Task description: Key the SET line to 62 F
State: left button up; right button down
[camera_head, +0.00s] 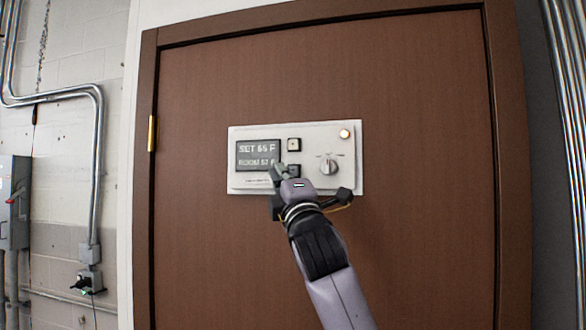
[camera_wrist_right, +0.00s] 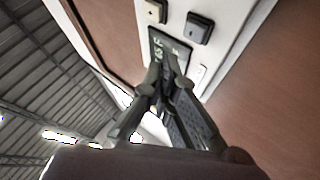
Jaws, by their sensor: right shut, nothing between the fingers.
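A white control panel (camera_head: 310,183) is fixed to a brown door. Its dark display (camera_head: 245,153) shows a SET line that looks like 65 or 66 F, with a ROOM line below it, partly blurred. An upper button (camera_head: 294,144) and a lower dark button (camera_head: 294,171) stand right of the display. My right gripper (camera_head: 277,170) is shut and empty, its tips in front of the display's lower right corner, beside the lower button. The right wrist view shows the shut fingertips (camera_wrist_right: 166,72) over the display (camera_wrist_right: 158,45), apart from the dark button (camera_wrist_right: 199,28). Contact cannot be told. My left gripper is out of view.
The brown door (camera_head: 430,200) around the panel is flat and clear. A grey switch box (camera_head: 14,203) and conduit (camera_head: 97,150) are on the left wall.

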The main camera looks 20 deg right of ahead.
aim_at(293, 171)
jog(key=shift+w+d+p, duration=0.45)
jog(key=shift+w+d, duration=0.25)
jog(key=shift+w, duration=0.3)
jog(key=shift+w+r, duration=0.1)
jog(key=shift+w, duration=0.05)
dwell(0.7)
jog(key=shift+w+d+p, duration=0.2)
jog(key=shift+w+p, duration=0.05)
jog(key=shift+p, duration=0.1)
